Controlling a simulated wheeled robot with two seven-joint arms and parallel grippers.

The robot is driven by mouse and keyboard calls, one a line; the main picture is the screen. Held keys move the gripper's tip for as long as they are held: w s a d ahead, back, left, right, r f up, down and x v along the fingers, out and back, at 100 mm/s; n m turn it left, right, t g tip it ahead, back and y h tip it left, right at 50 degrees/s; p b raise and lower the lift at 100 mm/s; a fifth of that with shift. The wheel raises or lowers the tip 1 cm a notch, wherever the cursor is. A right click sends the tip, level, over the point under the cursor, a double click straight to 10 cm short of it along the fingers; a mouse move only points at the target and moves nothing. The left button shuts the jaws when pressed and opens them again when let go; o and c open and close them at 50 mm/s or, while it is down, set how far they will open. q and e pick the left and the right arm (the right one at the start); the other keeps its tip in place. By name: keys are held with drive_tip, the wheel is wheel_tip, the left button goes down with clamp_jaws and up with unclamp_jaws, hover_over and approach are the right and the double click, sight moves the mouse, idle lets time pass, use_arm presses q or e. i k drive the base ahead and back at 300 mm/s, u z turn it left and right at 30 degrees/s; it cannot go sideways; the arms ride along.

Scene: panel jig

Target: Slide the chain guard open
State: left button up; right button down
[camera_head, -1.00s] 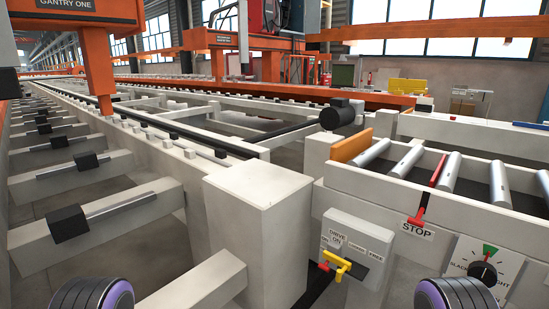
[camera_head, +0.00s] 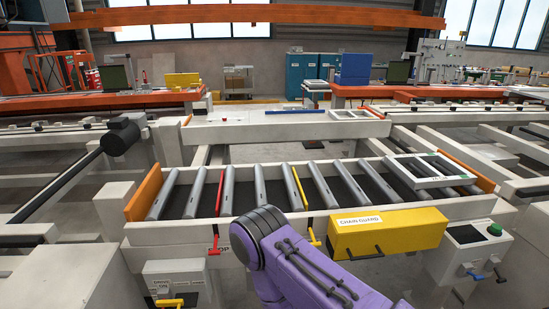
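What lies behind the guard is hidden. Neither of my grippers shows in this view.
A white window frame (camera_head: 437,181) lies on the rollers at the right. A red lever (camera_head: 217,218) and a yellow lever (camera_head: 311,236) stand at the conveyor's front. A control box with a green button (camera_head: 494,229) and blue handle (camera_head: 476,275) is right of the guard.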

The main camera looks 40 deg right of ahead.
sight(361, 235)
drive_tip(key=z, duration=2.1)
drive_tip(key=k, duration=0.45)
drive_tip(key=u, duration=0.65)
drive_tip(key=i, duration=0.8)
drive_tip(key=z, duration=0.7)
